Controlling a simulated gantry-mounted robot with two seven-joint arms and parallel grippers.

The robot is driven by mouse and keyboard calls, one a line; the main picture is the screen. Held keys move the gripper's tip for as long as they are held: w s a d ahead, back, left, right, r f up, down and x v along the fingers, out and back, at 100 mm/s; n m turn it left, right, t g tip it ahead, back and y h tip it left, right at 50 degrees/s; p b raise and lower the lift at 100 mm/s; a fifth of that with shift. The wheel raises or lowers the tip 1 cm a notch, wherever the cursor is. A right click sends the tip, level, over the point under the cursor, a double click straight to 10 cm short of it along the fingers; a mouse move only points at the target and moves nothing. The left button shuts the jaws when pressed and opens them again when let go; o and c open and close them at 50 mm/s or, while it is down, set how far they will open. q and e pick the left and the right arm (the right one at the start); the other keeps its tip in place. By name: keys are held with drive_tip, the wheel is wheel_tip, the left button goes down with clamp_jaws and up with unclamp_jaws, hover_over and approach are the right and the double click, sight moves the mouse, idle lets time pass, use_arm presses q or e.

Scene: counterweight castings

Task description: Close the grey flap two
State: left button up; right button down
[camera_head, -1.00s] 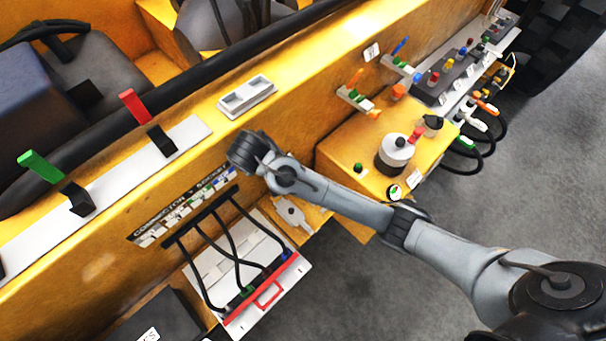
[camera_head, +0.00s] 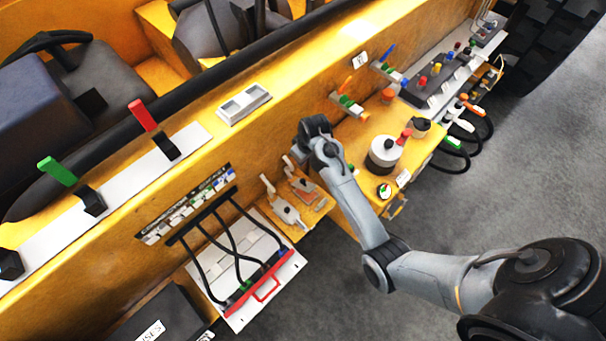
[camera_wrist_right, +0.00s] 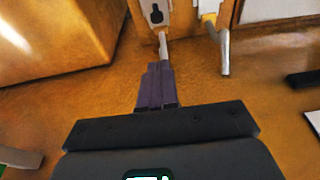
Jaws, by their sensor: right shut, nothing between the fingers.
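Two grey metal pieces with raised handles sit on a yellow ledge in the head view, a left one (camera_head: 285,209) and a right one (camera_head: 303,187). I read no number on either, so I cannot tell which is flap two, or whether it is open. My right arm hangs just beyond the right piece; its gripper is hidden there behind the wrist. In the right wrist view my right gripper (camera_wrist_right: 155,70) is shut and empty. Its tips point toward a grey handle (camera_wrist_right: 163,45); contact is unclear. Another grey handle (camera_wrist_right: 223,52) stands to the right. My left gripper is out of view.
A white panel with black cables and a red handle (camera_head: 266,289) lies left of the ledge. A yellow box (camera_head: 352,195) with a white-and-grey knob (camera_head: 384,155) stands to the right. A grey double-rocker plate (camera_head: 243,104) sits on the upper rail.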

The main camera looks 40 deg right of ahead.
hover_over(303, 180)
drive_tip(key=w, duration=0.2)
drive_tip(key=s+x, duration=0.1)
drive_tip(key=x, duration=0.5)
drive_tip(key=shift+s+f+p, duration=0.5)
drive_tip(key=shift+s+f, duration=0.25)
drive_tip(key=shift+f, duration=0.35)
drive_tip(key=shift+s+d+f, duration=0.1)
drive_tip(key=shift+s+f, duration=0.3)
drive_tip(key=shift+f, duration=0.4)
